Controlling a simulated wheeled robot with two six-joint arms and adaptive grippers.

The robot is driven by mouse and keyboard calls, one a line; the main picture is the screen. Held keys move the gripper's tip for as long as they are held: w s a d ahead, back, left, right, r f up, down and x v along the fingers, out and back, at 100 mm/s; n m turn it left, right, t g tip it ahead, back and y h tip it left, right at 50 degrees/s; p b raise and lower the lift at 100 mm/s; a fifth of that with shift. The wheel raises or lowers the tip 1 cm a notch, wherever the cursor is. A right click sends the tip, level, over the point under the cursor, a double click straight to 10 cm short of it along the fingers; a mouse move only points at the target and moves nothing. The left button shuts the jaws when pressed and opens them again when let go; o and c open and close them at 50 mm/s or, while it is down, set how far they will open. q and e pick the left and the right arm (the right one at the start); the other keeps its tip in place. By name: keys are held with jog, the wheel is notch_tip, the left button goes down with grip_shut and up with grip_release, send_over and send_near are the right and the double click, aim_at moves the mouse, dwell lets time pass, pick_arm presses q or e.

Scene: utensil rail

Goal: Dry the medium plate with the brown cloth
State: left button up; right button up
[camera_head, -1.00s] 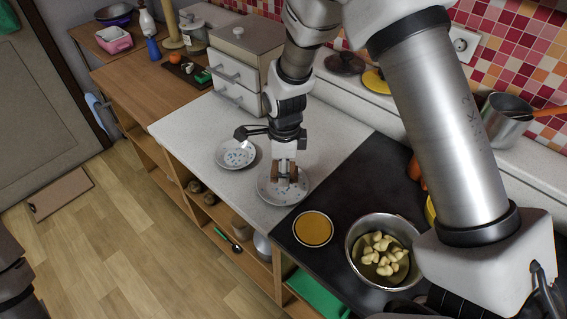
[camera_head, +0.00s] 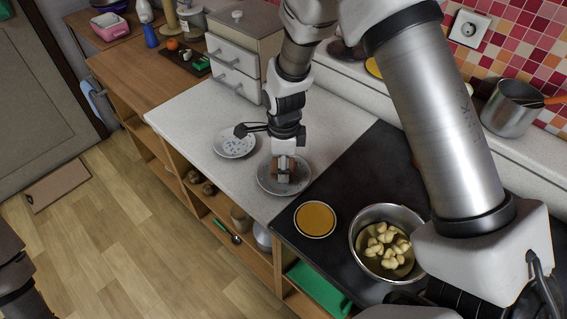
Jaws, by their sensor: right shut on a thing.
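Two plates lie on the pale worktop. One plate (camera_head: 262,181) is under my right gripper and looks greyish; the other plate (camera_head: 234,150), paler with bluish marks, lies to its left and a little behind. Sizes are similar, so I cannot tell for certain which is the medium one. My right gripper (camera_head: 284,172) points down over the nearer plate, shut on a small brown cloth (camera_head: 292,166). The gripper hides most of the cloth and the plate's middle, and I cannot tell whether the cloth touches the plate. My left gripper is out of view.
A round orange-topped item (camera_head: 315,219) and a metal pot of pale pieces (camera_head: 386,246) stand on the dark counter to the right. A drawer box (camera_head: 236,70) stands behind the plates. The worktop's front edge is close to both plates.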

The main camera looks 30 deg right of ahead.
jog(key=shift+f, duration=0.65)
jog(key=shift+r, duration=0.1)
